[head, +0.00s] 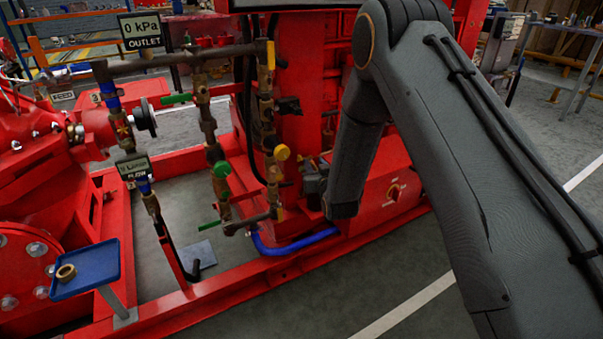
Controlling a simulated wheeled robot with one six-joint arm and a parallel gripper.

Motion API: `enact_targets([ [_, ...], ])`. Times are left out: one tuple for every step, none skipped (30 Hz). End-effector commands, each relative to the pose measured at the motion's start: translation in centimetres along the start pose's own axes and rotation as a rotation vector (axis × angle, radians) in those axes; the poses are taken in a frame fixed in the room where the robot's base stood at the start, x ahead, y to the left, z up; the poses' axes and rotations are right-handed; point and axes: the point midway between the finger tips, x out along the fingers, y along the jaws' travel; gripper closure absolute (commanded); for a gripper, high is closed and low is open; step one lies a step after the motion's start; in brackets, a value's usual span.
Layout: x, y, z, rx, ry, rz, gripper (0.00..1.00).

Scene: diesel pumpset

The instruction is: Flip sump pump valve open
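Brown pipework on the red pumpset carries several valves with green or yellow handles. Green handles show at the upper left (175,99), the middle (222,170) and the bottom (208,226). Yellow handles show at the top (270,55), a round one at mid-height (281,152) and one low down (281,212). I see no label that tells which is the sump pump valve. My gripper (314,183) is right of the lower yellow handles, apart from them in the picture. It is small, dark and partly behind my wrist, so its fingers are not clear.
A red box with a rotary switch (393,192) is behind my arm. A blue hose (295,243) runs low along the red frame. A blue tray (88,270) holding a brass ring (66,272) stands at lower left. An outlet display (141,30) reads 0 kPa.

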Motion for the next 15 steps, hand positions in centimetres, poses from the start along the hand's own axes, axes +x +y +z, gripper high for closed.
enact_targets([
  [1.0, -0.7, 1.8, -0.002, 0.041, -0.011, 0.70],
  [1.3, -1.0, 2.2, -0.002, 0.065, -0.015, 0.70],
  [1.6, -1.4, 2.6, -0.003, 0.094, -0.021, 0.70],
  [1.7, -1.7, 2.9, -0.003, 0.111, -0.025, 0.70],
  [1.8, -1.9, 3.0, -0.003, 0.126, -0.028, 0.70],
  [2.0, -2.1, 3.2, -0.003, 0.143, -0.031, 0.70],
  [2.1, -2.2, 3.2, -0.003, 0.151, -0.032, 0.70],
  [2.2, -2.3, 3.2, -0.003, 0.159, -0.033, 0.70],
  [2.4, -2.4, 3.2, -0.003, 0.165, -0.034, 0.70],
  [2.6, -2.4, 3.1, -0.003, 0.168, -0.034, 0.70],
  [2.9, -2.4, 3.1, -0.003, 0.170, -0.035, 0.70],
  [3.4, -2.4, 3.0, -0.003, 0.170, -0.034, 0.70],
  [3.8, -2.4, 2.9, -0.003, 0.170, -0.034, 0.70],
  [4.2, -2.4, 2.8, -0.003, 0.170, -0.034, 0.70],
  [4.9, -2.5, 2.7, -0.003, 0.170, -0.034, 0.70],
])
